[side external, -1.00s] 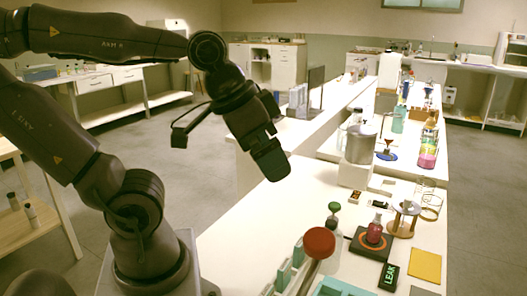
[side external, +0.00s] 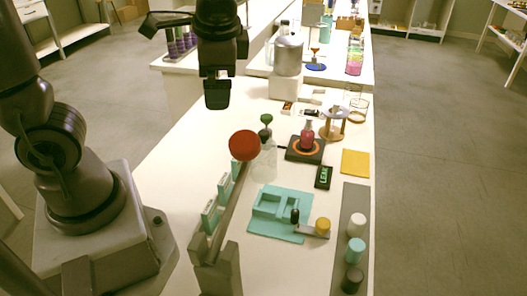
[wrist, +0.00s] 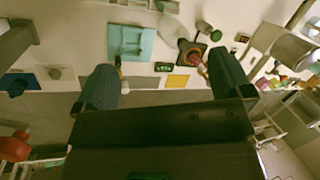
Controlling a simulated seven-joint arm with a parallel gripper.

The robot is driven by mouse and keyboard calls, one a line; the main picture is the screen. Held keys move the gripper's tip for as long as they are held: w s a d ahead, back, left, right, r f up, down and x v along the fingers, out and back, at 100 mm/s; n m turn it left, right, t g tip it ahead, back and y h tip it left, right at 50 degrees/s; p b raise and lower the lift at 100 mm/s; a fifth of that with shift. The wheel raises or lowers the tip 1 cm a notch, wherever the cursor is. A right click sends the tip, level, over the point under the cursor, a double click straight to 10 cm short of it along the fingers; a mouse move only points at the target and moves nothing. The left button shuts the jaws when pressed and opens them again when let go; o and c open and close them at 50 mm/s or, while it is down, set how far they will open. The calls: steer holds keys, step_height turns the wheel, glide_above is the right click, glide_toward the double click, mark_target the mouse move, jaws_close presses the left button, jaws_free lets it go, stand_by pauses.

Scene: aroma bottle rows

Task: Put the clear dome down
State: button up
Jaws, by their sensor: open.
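A clear glass body (side external: 264,167), which may be the dome, stands on the white table beside the red ball, which partly hides it. A green knob (side external: 266,119) shows just above it; I cannot tell whether they are joined. A clear shape (wrist: 171,27) also shows at the top of the wrist view. My gripper (side external: 217,103) hangs pointing down above the table, left of and behind the clear body in the side view. In the wrist view my gripper (wrist: 165,78) has its fingers wide apart with nothing held between them.
A red ball (side external: 244,145) tops a slanted lever. A teal tray (side external: 267,225) lies in front. A grey canister (side external: 288,55) stands behind.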

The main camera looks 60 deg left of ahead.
mark_target(270, 152)
steer(key=w+f+m+y, duration=0.4)
steer(key=f+y, duration=0.1)
steer(key=f, duration=0.2)
steer(key=w+f+m+y, duration=0.4)
steer(key=f+m, duration=0.1)
steer(key=f, duration=0.3)
steer(key=w+f+m+y, duration=0.4)
steer(key=f+y, duration=0.1)
steer(key=f, duration=0.3)
steer(key=shift+w+a+m+y, duration=0.15)
steer(key=shift+a+m+y, duration=0.15)
steer(key=shift+m, duration=0.1)
steer(key=shift+f, duration=0.1)
steer(key=shift+a, duration=2.45)
steer(key=c, duration=1.1)
